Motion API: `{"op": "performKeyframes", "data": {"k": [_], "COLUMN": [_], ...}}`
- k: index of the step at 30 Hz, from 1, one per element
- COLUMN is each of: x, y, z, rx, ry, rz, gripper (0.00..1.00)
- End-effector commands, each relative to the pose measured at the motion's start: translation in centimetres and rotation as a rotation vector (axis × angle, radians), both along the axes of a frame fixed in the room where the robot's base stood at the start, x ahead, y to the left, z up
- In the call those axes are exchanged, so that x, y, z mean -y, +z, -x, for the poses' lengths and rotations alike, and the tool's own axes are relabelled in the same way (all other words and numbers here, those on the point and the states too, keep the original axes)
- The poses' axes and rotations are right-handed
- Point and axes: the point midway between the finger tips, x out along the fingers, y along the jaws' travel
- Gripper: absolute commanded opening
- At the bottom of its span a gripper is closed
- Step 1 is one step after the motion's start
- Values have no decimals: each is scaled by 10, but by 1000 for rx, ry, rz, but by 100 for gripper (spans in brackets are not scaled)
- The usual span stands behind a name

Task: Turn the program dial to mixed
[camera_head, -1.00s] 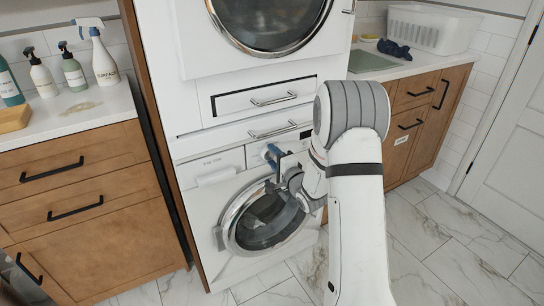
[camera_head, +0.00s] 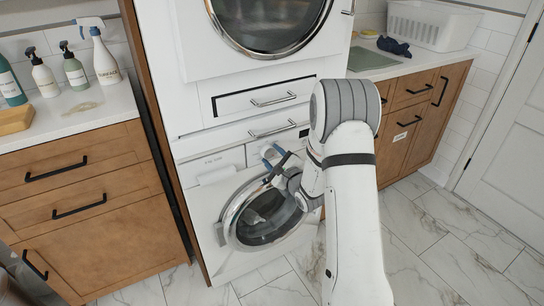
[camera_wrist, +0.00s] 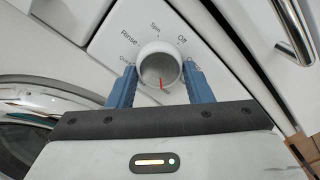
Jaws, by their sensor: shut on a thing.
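The program dial (camera_wrist: 157,60) is a round white knob on the washing machine's front panel (camera_head: 222,163). In the wrist view its red mark points toward the bottom of the picture. "Rinse", "Spin" and "Off" are readable around its upper side. Labels at the left and right are partly covered by the fingers, and no "mixed" label can be read. My gripper (camera_wrist: 160,76) has blue fingers on both sides of the dial and is shut on it. In the head view my gripper (camera_head: 271,153) is at the panel, and the dial is largely hidden.
The washer's round door (camera_head: 236,232) is shut below the panel. A second machine (camera_head: 188,50) stands above, with bar handles (camera_head: 273,129) between them. In the wrist view a metal handle (camera_wrist: 292,30) is at the upper right. Wooden cabinets (camera_head: 90,235) flank the machines.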

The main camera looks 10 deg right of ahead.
Motion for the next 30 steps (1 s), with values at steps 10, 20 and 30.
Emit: {"op": "performKeyframes", "data": {"k": [10,20,30], "x": [-1,-1,-1], "y": [-2,-3,-1], "z": [1,1,0], "rx": [-17,-17,-14], "ry": [1,1,1], "rz": [-36,-35,-35], "gripper": [23,51,67]}}
